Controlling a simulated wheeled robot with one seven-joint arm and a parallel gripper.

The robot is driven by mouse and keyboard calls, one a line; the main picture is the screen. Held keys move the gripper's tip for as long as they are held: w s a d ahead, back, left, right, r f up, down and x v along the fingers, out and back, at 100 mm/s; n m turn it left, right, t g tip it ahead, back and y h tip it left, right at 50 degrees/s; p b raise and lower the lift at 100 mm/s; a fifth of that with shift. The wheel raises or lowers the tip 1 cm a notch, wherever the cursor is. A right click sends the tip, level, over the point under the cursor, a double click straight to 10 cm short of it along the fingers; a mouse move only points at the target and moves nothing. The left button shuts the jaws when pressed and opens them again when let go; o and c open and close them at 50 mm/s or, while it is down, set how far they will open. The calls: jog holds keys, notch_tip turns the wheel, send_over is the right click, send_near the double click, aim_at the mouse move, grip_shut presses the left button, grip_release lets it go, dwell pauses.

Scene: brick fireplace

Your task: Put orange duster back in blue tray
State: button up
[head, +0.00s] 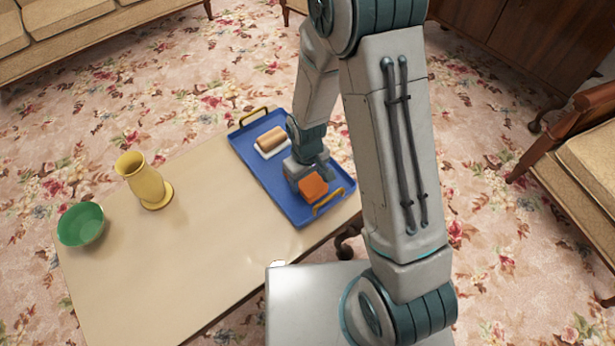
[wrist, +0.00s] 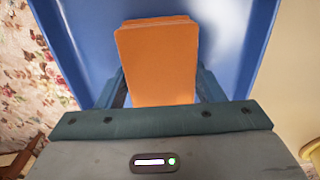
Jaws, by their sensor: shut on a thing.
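The orange duster (head: 313,187) is at my gripper, over the near right part of the blue tray (head: 269,180). In the wrist view the orange duster (wrist: 158,62) stands between the two fingers of my gripper (wrist: 158,92), with the blue tray (wrist: 88,45) behind and around it. My gripper (head: 311,180) is shut on the duster. I cannot tell whether the duster's underside touches the tray floor. The fingertips are mostly hidden behind the duster.
The tray has yellow handles at both ends. A yellow vase (head: 146,184) and a green bowl (head: 81,224) stand at the left of the table (head: 180,268). The table's middle is clear.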

aim_at(307, 178)
jog(key=o, duration=0.9)
jog(key=shift+o, duration=0.2)
notch_tip(307, 178, up, 12)
jog(key=p, duration=0.4)
jog(key=shift+r, duration=0.25)
jog(key=s+d+r+m, duration=0.3)
jog(key=s+d+r, duration=0.2)
jog(key=r, duration=0.3)
jog(key=s+d+r+m+t, duration=0.1)
jog(key=s+d+r+m, duration=0.2)
jog(key=s+d+r, duration=0.3)
jog(key=shift+s+d+r+m+t, duration=0.35)
jog(key=shift+d+r, duration=0.2)
jog(key=shift+r, duration=0.35)
